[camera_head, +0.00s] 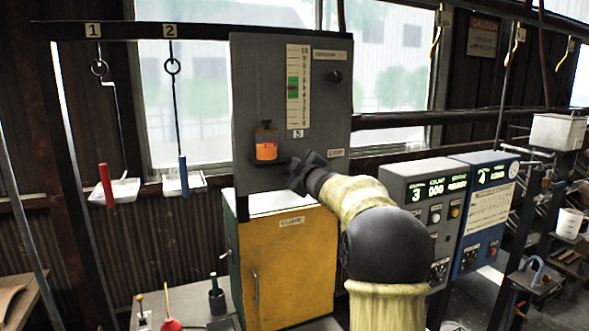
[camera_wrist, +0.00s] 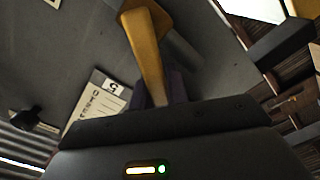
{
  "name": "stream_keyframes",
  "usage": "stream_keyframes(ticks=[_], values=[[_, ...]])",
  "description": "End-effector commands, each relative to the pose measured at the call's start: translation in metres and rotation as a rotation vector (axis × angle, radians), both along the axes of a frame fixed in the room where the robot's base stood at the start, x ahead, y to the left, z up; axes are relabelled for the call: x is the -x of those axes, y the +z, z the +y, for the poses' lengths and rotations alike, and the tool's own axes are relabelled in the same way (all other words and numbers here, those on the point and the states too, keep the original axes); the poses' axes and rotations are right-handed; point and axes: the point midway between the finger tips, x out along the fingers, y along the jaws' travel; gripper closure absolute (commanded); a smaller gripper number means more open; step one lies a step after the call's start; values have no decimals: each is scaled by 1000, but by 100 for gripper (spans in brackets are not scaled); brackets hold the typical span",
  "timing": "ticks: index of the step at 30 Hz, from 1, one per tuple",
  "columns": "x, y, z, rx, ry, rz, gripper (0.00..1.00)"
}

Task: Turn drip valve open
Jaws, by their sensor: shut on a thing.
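The grey panel (camera_head: 240,100) carries a vertical scale (camera_head: 299,85) with a green band and a red mark, and a small cup of orange liquid (camera_head: 266,152). My gripper (camera_head: 298,176) is at the panel's lower part, just right of and below the cup. In the wrist view, a yellow lever (camera_wrist: 146,55), apparently the drip valve's handle, runs between the dark fingers of my gripper (camera_wrist: 162,88), which are shut on it. The lever is hidden behind my gripper in the head view. A label marked 5 (camera_wrist: 114,86) lies beside it.
A yellow cabinet (camera_head: 288,262) stands below the panel. Grey and blue control boxes (camera_head: 485,225) stand right of my arm. Two hanging rods with red (camera_head: 106,185) and blue (camera_head: 183,175) ends and trays are at left. A black knob (camera_head: 335,76) sits upper right on the panel.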

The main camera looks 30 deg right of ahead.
Motion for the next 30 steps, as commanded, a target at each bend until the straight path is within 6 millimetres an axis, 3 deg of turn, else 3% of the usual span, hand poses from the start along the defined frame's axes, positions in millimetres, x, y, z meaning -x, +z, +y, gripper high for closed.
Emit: stream_keyframes(ticks=[9,10,12,13,30], values=[[0,1,1,1,2,-2,100],[0,1,1,1,2,-2,78],[0,1,1,1,2,-2,64],[0,1,1,1,2,-2,62],[0,-4,0,-1,1,7,62]])
